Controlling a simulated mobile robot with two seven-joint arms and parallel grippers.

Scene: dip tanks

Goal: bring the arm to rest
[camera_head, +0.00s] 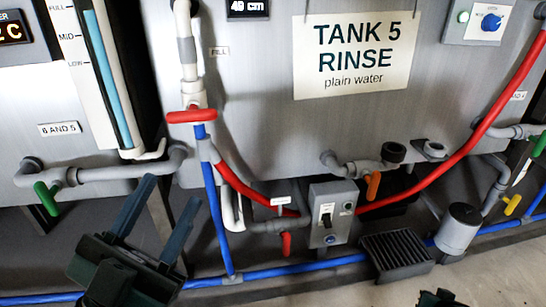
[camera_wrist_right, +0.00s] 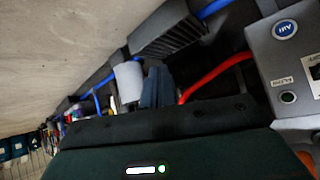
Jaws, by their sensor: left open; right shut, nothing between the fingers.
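My left gripper (camera_head: 168,195) is in the lower left of the head view. Its two dark blue-green fingers point up and stand apart with nothing between them. It is in front of the grey pipework below the tank, left of the blue upright pipe. My right gripper (camera_wrist_right: 158,70) shows in the right wrist view with its fingers together and nothing held. A small dark part at the bottom edge of the head view may belong to my right arm, but I cannot tell.
The tank 5 rinse sign (camera_head: 353,55) hangs on the tank. A red-handled valve (camera_head: 191,117), a green-handled valve (camera_head: 47,199), an orange handle (camera_head: 373,186), a grey switch box (camera_head: 333,213), a floor grate (camera_head: 396,250) and a grey cylinder (camera_head: 459,229) stand nearby. Clear floor lies lower right.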

